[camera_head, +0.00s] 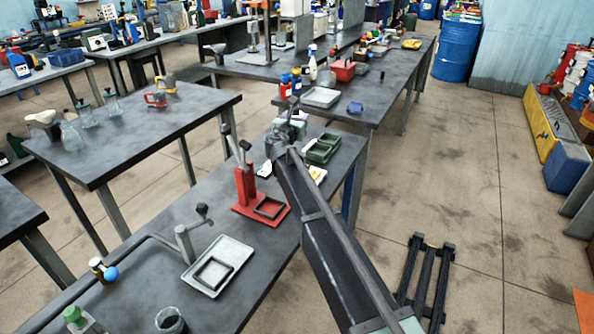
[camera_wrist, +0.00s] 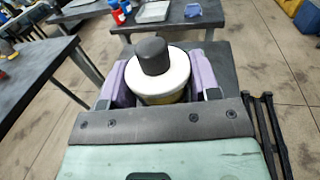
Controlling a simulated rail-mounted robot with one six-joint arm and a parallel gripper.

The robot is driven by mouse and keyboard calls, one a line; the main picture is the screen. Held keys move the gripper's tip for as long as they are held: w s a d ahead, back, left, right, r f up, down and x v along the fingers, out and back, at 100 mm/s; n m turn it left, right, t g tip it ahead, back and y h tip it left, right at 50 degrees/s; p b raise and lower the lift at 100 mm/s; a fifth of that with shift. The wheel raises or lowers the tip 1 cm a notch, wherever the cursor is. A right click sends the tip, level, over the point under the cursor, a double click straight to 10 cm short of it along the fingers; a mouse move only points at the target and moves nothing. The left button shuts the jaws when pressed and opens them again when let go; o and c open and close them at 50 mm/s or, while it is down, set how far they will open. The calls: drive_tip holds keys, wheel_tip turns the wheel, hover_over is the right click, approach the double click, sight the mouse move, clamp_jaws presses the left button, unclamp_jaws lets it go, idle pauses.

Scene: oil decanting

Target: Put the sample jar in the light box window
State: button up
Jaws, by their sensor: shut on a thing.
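In the wrist view the sample jar (camera_wrist: 163,84) shows a dark round knob, a white top and a strip of yellow below. My gripper (camera_wrist: 160,90) is shut on it, with a purple pad on each side. In the head view my gripper (camera_head: 283,140) is over the far part of the long near bench, and the jar cannot be clearly told apart there. I cannot tell for certain which thing is the light box, and its window is not made out.
The near bench holds a red stand with a dark square frame (camera_head: 246,195), a pale tray with a dark frame (camera_head: 232,250), a green container (camera_head: 322,148) and a dark cup (camera_head: 170,321). A black rack (camera_head: 424,275) lies on the floor at right.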

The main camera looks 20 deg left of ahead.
wheel_tip(320, 180, down, 16)
drive_tip(key=b, duration=1.3)
drive_tip(key=shift+r, duration=0.2)
drive_tip(key=shift+r+p, duration=0.3)
drive_tip(key=shift+f, duration=0.2)
drive_tip(key=o, duration=1)
drive_tip(key=shift+o, duration=0.2)
drive_tip(key=shift+r, duration=0.2)
drive_tip(key=s, duration=0.8)
drive_tip(key=s+d, duration=0.1)
drive_tip(key=s, duration=0.3)
drive_tip(key=s+d+f+m+g+h, duration=0.3)
drive_tip(key=d+m, duration=0.4)
drive_tip(key=d, duration=0.6)
drive_tip(key=s+d+f+m+g+h, duration=0.1)
drive_tip(key=d+f+m+g+h, duration=0.2)
drive_tip(key=d+m, duration=0.65)
drive_tip(key=s+d+f+m+g+h, duration=0.1)
drive_tip(key=d+f+m+g, duration=0.35)
drive_tip(key=d, duration=1.05)
drive_tip(key=s+d+f+m+g+y, duration=0.3)
drive_tip(key=s+d+m, duration=0.3)
drive_tip(key=s+m, duration=0.2)
drive_tip(key=s+d+f+m+g+y, duration=0.2)
drive_tip(key=s+d+m, duration=0.4)
drive_tip(key=s, duration=0.6)
drive_tip(key=shift+s+d+f+m+g+y, duration=0.25)
drive_tip(key=shift+f+m+g+y, duration=0.15)
drive_tip(key=shift+f+m+g, duration=0.7)
